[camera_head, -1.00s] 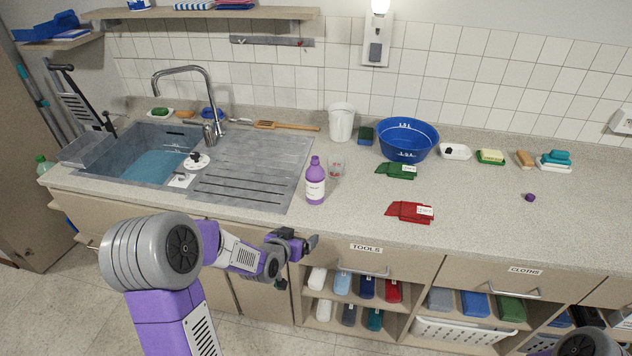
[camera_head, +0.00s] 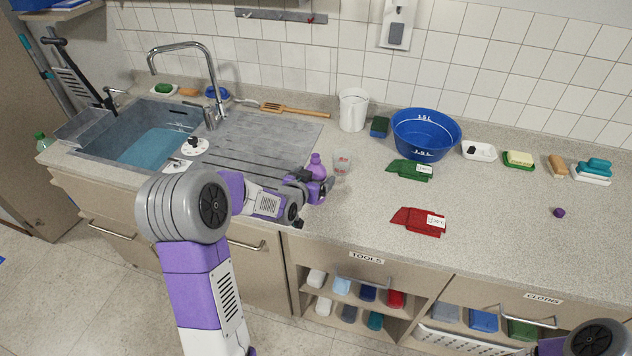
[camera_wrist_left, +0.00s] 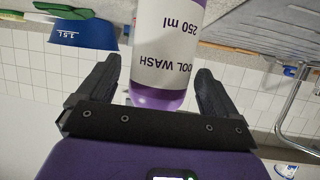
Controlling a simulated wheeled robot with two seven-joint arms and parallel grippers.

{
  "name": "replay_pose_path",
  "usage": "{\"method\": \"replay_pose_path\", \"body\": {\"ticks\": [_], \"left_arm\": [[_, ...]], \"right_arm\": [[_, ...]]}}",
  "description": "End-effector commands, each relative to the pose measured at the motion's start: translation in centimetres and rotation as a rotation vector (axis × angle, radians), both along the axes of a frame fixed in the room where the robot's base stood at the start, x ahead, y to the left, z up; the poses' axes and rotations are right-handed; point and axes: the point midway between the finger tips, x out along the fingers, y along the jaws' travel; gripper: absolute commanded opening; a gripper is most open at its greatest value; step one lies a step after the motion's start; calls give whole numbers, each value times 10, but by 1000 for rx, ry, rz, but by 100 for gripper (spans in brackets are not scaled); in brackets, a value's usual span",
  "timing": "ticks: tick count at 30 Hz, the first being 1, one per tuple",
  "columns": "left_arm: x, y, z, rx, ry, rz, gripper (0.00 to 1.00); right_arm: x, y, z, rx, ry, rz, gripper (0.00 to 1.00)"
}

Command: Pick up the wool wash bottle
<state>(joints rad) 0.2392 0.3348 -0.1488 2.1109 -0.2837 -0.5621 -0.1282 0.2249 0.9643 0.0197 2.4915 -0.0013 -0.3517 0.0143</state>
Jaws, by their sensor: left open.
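The wool wash bottle is purple with a white label. In the head view its purple top (camera_head: 316,164) shows on the counter, with its lower part hidden behind my left gripper (camera_head: 318,190). In the left wrist view the bottle (camera_wrist_left: 160,97) appears upside down, with its label reading WOOL WASH and 250 ml. My left gripper (camera_wrist_left: 156,88) is open, with one finger on each side of the bottle. I cannot tell whether either finger touches it. My right gripper is not in view.
A green cloth (camera_head: 408,169) and a red cloth (camera_head: 417,221) lie further right. A white jug (camera_head: 353,110) and a blue basin (camera_head: 426,136) stand behind. The sink (camera_head: 150,140) is at the left.

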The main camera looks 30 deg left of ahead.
Motion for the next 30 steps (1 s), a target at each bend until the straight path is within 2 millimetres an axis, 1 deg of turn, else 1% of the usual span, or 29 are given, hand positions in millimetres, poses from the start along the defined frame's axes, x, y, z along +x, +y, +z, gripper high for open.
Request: {"method": "replay_pose_path", "body": {"ticks": [1, 3, 6, 14, 21, 26, 27, 30], "left_arm": [[8, 0, -4, -1, 2, -1, 93], [16, 1, -8, -1, 2, -1, 93], [24, 2, -10, -1, 1, -1, 93], [25, 2, -10, -1, 1, -1, 93], [25, 2, -10, -1, 1, -1, 56], [25, 2, -10, -1, 1, -1, 32], [26, 2, -9, -1, -2, 0, 28], [26, 2, -9, -1, -2, 0, 28]], "right_arm": [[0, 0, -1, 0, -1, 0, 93], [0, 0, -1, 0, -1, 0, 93], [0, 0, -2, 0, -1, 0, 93], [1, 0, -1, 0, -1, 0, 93], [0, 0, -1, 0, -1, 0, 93], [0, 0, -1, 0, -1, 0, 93], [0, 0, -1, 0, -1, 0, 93], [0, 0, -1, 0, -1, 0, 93]]}}
